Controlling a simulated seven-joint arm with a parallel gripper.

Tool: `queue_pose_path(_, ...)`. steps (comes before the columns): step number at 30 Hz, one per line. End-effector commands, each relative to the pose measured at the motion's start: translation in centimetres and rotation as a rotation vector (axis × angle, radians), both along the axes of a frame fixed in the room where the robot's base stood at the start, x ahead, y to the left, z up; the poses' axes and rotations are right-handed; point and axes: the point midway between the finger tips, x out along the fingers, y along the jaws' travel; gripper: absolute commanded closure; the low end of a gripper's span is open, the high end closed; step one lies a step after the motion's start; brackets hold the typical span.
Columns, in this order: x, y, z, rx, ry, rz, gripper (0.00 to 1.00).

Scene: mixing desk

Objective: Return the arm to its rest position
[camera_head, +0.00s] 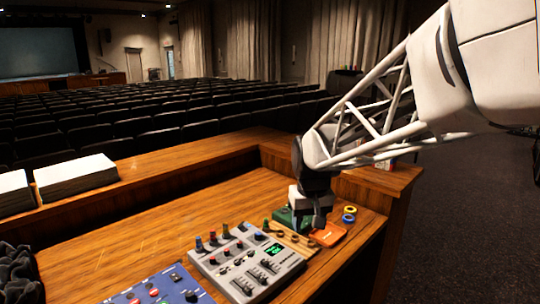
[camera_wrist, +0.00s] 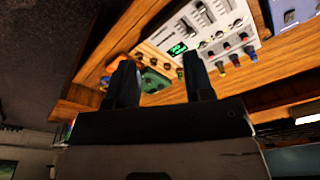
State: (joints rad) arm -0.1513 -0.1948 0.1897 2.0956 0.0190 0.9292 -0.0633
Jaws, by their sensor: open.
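My gripper (camera_head: 312,208) hangs from my white lattice arm over the right end of the wooden desk (camera_head: 150,232), pointing down near a green box and an orange item. In the wrist view my gripper (camera_wrist: 160,82) shows two dark fingers spread apart with nothing between them. The green box (camera_wrist: 153,80) shows behind the gap between the fingers. Whether the fingertips touch anything on the desk is hard to tell. In the head view the gripper partly hides the green box (camera_head: 284,217).
A grey mixer (camera_head: 245,262) with knobs and a green display lies left of the gripper, with a blue panel (camera_head: 160,288) beyond it. An orange item (camera_head: 328,234) and yellow and blue rings (camera_head: 349,214) lie near the right edge. Paper stacks (camera_head: 75,175) stand on the back ledge.

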Motion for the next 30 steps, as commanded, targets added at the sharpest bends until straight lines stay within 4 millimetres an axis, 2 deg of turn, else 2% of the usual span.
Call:
queue_pose_path(1, -1.3, -0.7, 0.4, 0.001, -0.007, -0.011, 0.52)
queue_pose_path(6, -5.4, -2.6, 1.2, 0.001, -0.025, -0.045, 0.52)
queue_pose_path(15, -12.8, -5.5, 1.6, -0.001, -0.054, -0.107, 0.52)
queue_pose_path(24, -20.1, -7.7, 0.7, -0.003, -0.085, -0.167, 0.52)
queue_pose_path(30, -24.2, -8.7, -0.2, -0.003, -0.101, -0.203, 0.52)
